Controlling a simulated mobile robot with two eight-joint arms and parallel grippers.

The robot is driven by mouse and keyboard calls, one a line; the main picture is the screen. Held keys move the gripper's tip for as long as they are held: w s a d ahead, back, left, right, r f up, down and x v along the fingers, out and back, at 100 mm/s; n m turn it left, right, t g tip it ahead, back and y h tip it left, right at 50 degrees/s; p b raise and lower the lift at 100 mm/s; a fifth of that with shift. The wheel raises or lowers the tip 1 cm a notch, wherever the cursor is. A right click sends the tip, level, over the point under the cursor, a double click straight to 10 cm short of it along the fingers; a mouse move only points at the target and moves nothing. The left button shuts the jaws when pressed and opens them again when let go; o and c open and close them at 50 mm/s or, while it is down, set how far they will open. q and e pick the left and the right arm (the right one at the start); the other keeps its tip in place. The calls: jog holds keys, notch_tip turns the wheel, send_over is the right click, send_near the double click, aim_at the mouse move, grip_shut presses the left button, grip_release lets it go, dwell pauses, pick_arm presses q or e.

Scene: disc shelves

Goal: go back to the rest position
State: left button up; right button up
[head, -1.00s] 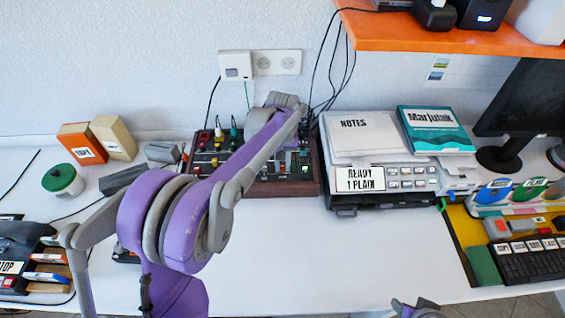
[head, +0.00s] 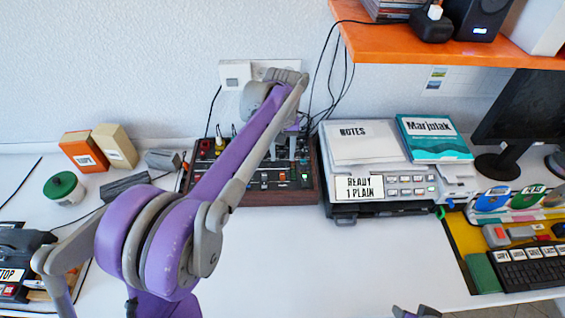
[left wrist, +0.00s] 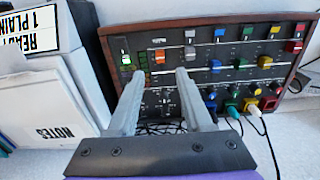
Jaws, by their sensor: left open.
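My left arm reaches from the lower left across the desk in the head view. My left gripper (head: 291,147) hangs over the upper right part of the slider panel (head: 261,188), largely hidden by its own wrist. In the left wrist view its two grey fingers (left wrist: 160,76) are apart, with nothing between them. They stand in front of the panel (left wrist: 225,20), with its coloured slider caps and knobs; I cannot tell whether they touch it. A small grey and dark part of my right gripper (head: 415,312) shows at the bottom edge of the head view.
To the right are a printer (head: 398,188) with papers on top, a keyboard (head: 530,268) and a monitor. An orange shelf (head: 440,52) hangs above. A green-lidded jar (head: 64,188) and boxes stand left. The front middle of the desk is clear.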

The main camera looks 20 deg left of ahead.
pick_arm(q)
jog(key=shift+r, duration=0.9)
jog(key=s+d+f+m+t+p, duration=0.1)
jog(key=s+d+m+t+p, duration=0.1)
jog(key=s, duration=1)
jog(key=s+d+m+t+p, duration=0.3)
jog(key=s+d+p, duration=0.1)
jog(key=s, duration=0.8)
jog(key=shift+s+f, duration=0.25)
jog(key=shift+f, duration=0.1)
jog(key=shift+a, duration=0.1)
dwell(0.6)
